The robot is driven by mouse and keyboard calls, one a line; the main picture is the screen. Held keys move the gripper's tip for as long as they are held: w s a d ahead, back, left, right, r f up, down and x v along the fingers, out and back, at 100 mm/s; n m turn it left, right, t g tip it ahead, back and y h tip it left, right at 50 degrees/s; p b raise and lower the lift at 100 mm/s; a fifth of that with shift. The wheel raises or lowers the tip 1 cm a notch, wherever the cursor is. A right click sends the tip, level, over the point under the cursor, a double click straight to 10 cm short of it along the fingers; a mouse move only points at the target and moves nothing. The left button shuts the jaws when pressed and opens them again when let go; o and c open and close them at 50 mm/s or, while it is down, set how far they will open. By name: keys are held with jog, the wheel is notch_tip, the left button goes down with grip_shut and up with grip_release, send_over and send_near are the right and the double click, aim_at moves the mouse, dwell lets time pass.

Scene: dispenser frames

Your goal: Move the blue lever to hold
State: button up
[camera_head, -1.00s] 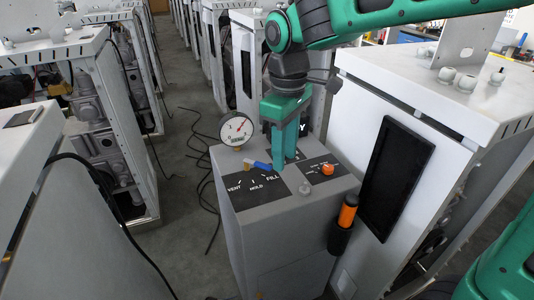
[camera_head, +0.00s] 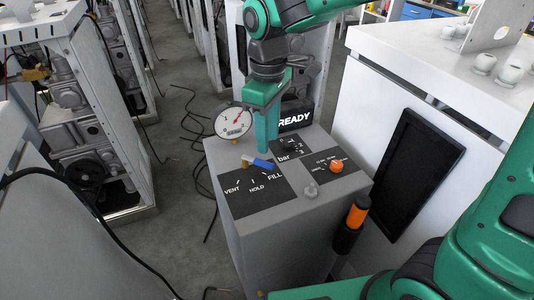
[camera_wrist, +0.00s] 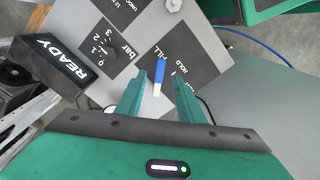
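The blue lever (camera_head: 262,163) sits on top of the grey dispenser box (camera_head: 290,215). Its blue handle points to the right, on the FILL side of the VENT/HOLD/FILL plate (camera_head: 250,200). My gripper (camera_head: 265,149) points down just behind the lever's handle; in this view its fingers overlap each other. In the wrist view the fingers (camera_wrist: 160,76) are apart, with the lever (camera_wrist: 160,75) showing between them. I cannot tell whether a finger touches it. Nothing is gripped.
A round gauge (camera_head: 234,120) and a READY sign (camera_head: 296,116) stand at the box's back edge. An orange-black handle (camera_head: 352,222) hangs on the side. White cabinets (camera_head: 450,80) flank the box.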

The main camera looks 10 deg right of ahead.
aim_at(268, 163)
notch_tip(268, 163, down, 7)
jog(key=shift+f, duration=0.15)
dwell(0.4)
jog(key=shift+d, duration=0.1)
grip_shut()
